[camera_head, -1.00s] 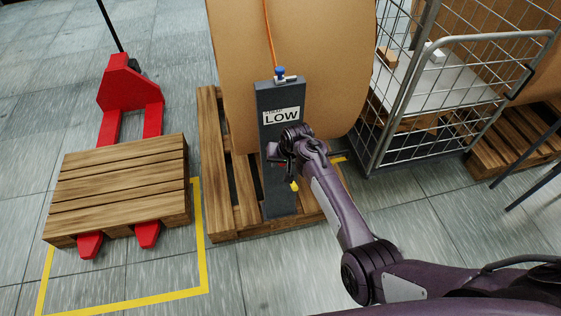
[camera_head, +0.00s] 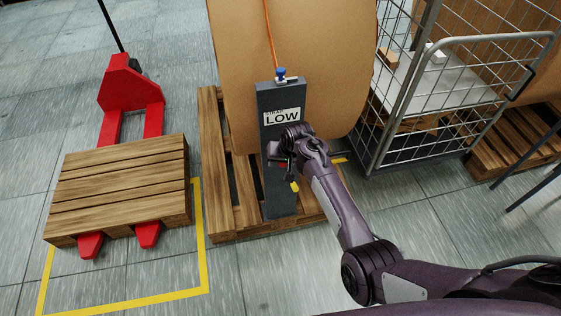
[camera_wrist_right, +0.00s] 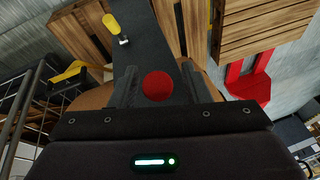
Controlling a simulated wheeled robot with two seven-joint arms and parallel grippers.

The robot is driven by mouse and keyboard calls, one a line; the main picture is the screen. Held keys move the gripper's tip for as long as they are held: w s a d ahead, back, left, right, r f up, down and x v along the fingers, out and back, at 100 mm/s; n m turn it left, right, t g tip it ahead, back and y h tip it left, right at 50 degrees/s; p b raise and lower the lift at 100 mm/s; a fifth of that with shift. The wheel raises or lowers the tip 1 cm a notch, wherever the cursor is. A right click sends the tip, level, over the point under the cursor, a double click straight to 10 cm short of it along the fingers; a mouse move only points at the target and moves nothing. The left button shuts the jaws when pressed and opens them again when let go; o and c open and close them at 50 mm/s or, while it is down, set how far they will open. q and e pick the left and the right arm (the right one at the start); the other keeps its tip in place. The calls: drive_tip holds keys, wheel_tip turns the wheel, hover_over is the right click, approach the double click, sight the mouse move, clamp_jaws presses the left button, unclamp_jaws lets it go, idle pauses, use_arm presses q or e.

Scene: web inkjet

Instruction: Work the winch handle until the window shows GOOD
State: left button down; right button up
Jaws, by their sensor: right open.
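The dark grey winch post (camera_head: 278,205) stands upright on a wooden pallet in front of a big brown roll. Its white window (camera_head: 282,116) reads "STRAP LOW". A yellow handle grip (camera_head: 294,187) shows just below my right gripper (camera_head: 283,163); it also shows in the right wrist view (camera_wrist_right: 110,22), on a short metal pin. In that view my right gripper (camera_wrist_right: 159,68) is open and empty, with its fingers on either side of a red round disc (camera_wrist_right: 158,86) on the post. I cannot tell whether the fingers touch the disc. My left gripper is not in view.
An orange strap (camera_head: 269,35) runs up from the post top, near a blue knob (camera_head: 281,72). A wire cage cart (camera_head: 437,111) stands at right. A red pallet jack (camera_head: 129,88) carries a wooden pallet (camera_head: 120,185) at left. Floor in front is clear.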

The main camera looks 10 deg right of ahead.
drive_tip(key=v, duration=0.7)
drive_tip(key=shift+r, duration=0.2)
